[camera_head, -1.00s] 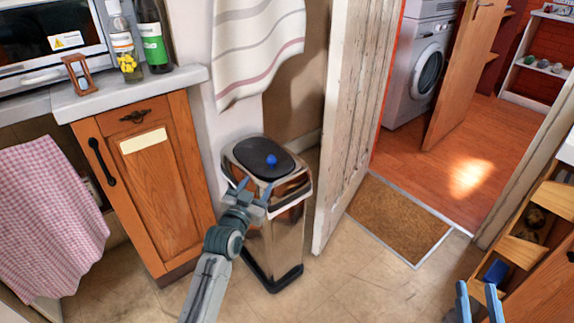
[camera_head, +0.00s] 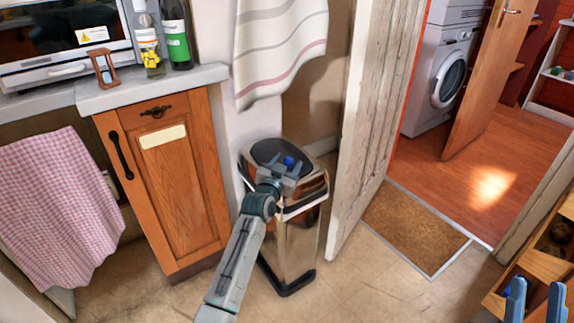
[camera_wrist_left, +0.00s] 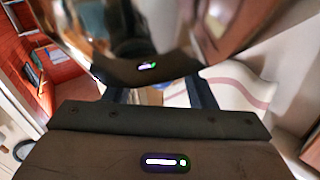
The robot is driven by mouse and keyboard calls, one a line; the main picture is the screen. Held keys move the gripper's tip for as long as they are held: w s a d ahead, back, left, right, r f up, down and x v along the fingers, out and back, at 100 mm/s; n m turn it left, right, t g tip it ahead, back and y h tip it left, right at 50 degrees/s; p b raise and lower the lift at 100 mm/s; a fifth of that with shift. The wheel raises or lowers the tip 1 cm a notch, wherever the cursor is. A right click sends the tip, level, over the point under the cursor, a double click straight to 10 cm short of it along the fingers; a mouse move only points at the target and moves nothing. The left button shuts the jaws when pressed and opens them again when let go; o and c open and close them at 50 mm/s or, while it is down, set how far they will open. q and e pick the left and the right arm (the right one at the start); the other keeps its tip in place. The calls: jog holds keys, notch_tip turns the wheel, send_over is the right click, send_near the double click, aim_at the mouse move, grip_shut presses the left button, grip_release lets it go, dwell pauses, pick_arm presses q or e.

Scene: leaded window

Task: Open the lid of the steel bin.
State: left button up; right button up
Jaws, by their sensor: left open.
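The steel bin (camera_head: 292,243) stands on the floor between the wooden cupboard and the white door. Its dark lid (camera_head: 270,149) lies shut on top, with a small blue knob (camera_head: 289,161) on it. My left gripper (camera_head: 284,167) is open at the lid, its fingertips by the knob; I cannot tell whether they are around it. In the left wrist view, the shiny bin body (camera_wrist_left: 130,35) fills the top, in front of my two spread fingers. My right gripper (camera_head: 536,290) is open and empty at the bottom right, away from the bin.
The wooden cupboard (camera_head: 172,190) stands left of the bin, and the white door (camera_head: 372,120) stands ajar close on its right. A striped towel (camera_head: 280,50) hangs behind. Wooden shelving (camera_head: 547,262) is near my right gripper. Floor in front is clear.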

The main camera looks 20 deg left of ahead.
pick_arm(q)
jog(key=shift+c, duration=0.2)
grip_shut()
